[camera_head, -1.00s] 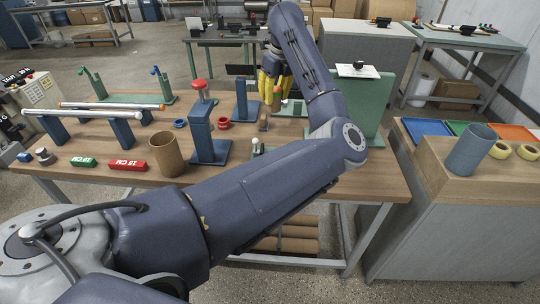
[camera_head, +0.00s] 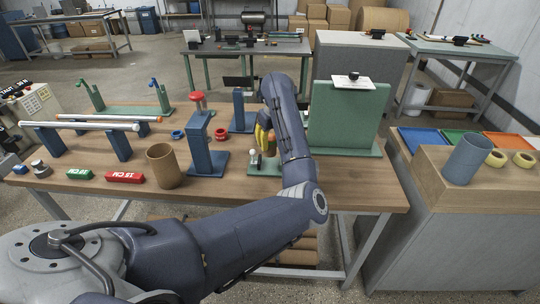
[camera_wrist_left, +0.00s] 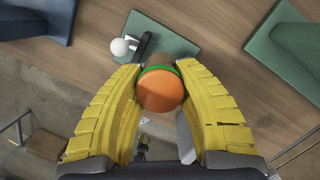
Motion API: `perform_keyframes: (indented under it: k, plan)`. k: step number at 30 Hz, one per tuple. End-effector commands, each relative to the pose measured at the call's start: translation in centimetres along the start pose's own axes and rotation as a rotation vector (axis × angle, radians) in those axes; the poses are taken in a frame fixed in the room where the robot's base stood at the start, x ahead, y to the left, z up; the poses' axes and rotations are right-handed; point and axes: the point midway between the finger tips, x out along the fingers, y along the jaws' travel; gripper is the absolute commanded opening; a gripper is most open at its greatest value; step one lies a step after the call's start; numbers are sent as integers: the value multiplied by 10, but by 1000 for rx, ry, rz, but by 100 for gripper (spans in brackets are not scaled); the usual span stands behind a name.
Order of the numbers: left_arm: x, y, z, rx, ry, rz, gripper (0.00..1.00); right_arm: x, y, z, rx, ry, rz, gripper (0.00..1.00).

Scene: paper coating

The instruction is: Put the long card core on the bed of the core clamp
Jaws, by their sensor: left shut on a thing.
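My left gripper (camera_head: 265,138), with yellow fingers, is shut on the card core, above the right-middle of the wooden table. In the left wrist view the core (camera_wrist_left: 160,92) is seen end-on between the fingers, with an orange end face, a green rim and a brown side behind it. The core clamp (camera_head: 254,171) is a small green plate with a white ball knob. In the left wrist view its plate (camera_wrist_left: 180,42), ball and black lever lie beyond the core, which overlaps the plate. I cannot tell whether they touch. The clamp's bed is largely hidden. My right gripper is not in view.
A wide brown tube (camera_head: 163,166) and red (camera_head: 125,177) and green (camera_head: 80,173) blocks sit at the front left.

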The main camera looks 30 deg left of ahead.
Motion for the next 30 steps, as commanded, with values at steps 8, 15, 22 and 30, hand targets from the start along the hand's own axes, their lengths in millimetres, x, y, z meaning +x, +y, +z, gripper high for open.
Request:
perform_keyframes:
  k: [8, 15, 22, 30]
  plan:
    - [20, 0, -4, -1, -1, 1, 0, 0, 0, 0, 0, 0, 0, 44]
    - [44, 0, -8, 1, 0, 3, 0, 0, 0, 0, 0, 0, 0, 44]
    - [57, -1, -11, 0, -1, 0, 0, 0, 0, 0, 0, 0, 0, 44]
    - [58, -1, -11, 0, -1, 0, 0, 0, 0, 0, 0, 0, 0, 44]
